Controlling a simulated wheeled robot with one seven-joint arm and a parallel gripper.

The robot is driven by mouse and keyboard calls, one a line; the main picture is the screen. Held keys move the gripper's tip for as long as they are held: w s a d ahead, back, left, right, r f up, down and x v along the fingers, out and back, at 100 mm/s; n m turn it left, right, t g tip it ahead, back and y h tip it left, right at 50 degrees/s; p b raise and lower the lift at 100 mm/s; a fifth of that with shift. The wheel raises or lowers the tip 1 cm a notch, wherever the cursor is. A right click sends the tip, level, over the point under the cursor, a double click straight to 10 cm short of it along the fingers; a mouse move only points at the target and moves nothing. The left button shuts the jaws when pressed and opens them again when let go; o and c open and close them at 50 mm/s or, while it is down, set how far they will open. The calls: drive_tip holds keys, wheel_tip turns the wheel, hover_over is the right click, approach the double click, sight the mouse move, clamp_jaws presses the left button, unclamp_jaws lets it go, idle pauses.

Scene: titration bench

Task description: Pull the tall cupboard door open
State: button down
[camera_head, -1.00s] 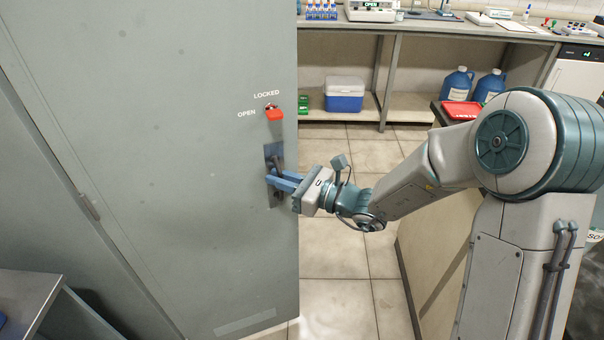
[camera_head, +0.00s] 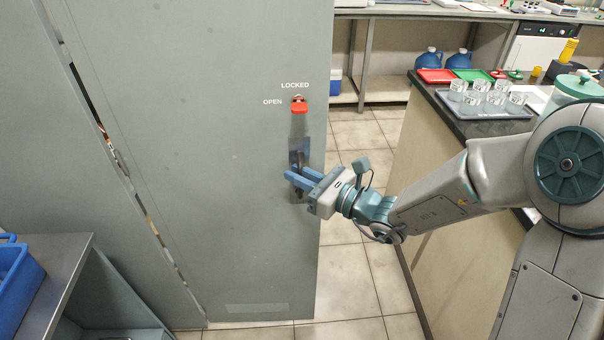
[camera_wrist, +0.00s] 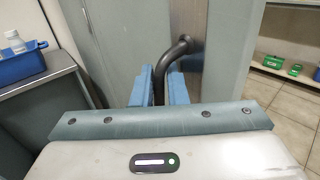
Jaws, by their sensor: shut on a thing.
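The tall grey cupboard door (camera_head: 230,170) fills the left and middle of the head view. A narrow dark gap with some coloured things behind it (camera_head: 110,150) shows along its left edge. The cupboard's inside is mostly hidden.
A counter (camera_head: 455,115) with a tray of glass beakers (camera_head: 485,104) stands at the right, close to my arm. A metal bench (camera_head: 55,265) with a blue bin (camera_head: 18,285) is at the lower left. Tiled floor (camera_head: 350,285) is clear between door and counter.

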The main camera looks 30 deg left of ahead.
drive_tip(key=shift+s+a+r, duration=0.1)
drive_tip(key=shift+s+r, duration=0.05)
drive_tip(key=shift+r, duration=0.05)
drive_tip(key=c, duration=1.6)
unclamp_jaws()
drive_tip(key=shift+c, duration=0.2)
drive_tip(key=shift+f, duration=0.1)
drive_tip(key=shift+d, duration=0.4)
drive_tip(key=s+d, duration=0.2)
drive_tip(key=d, duration=1.1)
drive_tip(key=shift+s, duration=0.15)
